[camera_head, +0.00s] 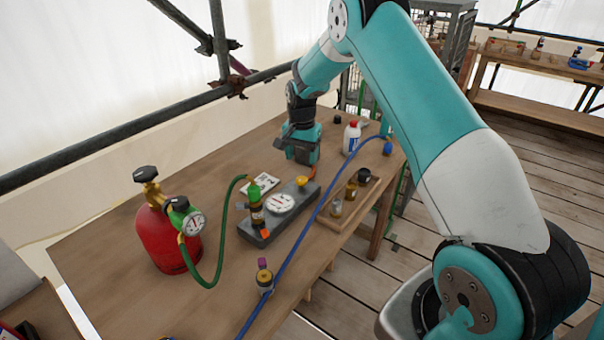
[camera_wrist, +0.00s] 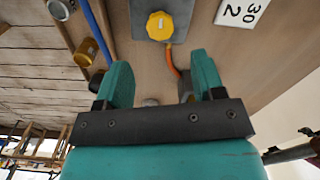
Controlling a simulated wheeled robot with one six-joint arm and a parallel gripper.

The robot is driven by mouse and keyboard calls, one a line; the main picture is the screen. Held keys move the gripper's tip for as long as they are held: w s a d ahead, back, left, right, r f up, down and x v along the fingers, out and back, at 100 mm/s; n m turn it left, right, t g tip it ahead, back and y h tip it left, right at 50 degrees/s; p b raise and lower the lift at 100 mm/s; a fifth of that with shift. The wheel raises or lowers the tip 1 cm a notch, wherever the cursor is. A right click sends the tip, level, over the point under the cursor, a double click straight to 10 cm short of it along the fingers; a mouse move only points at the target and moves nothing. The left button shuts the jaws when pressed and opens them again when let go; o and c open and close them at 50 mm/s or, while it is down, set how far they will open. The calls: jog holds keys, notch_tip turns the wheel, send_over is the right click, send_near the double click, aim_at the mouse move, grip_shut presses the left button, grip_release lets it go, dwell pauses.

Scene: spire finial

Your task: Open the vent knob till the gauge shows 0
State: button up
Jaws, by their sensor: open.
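The yellow vent knob (camera_head: 302,181) sits at the far end of the grey manifold block (camera_head: 252,236). It shows again in the wrist view (camera_wrist: 160,26), ahead of my fingers and between their lines. A round white gauge (camera_head: 281,203) is on the block beside it; its reading is too small to tell. My gripper (camera_head: 301,152) is over the table just beyond the block. In the wrist view my gripper (camera_wrist: 160,78) is open, with nothing between its two teal fingers, and is apart from the knob.
A red cylinder (camera_head: 160,243) with a second gauge (camera_head: 194,223) stands left, joined by a green hose (camera_head: 222,242). A blue hose (camera_head: 318,211) crosses right of the block. A wooden tray (camera_head: 330,223) holds jars. A white bottle (camera_head: 351,139) stands behind. A numbered card (camera_wrist: 241,12) lies nearby.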

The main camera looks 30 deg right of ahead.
aim_at(302, 178)
notch_tip(302, 178, down, 8)
jog(key=shift+r+p, duration=0.1)
jog(key=shift+p, duration=0.6)
jog(key=c, duration=0.9)
jog(key=shift+c, duration=0.2)
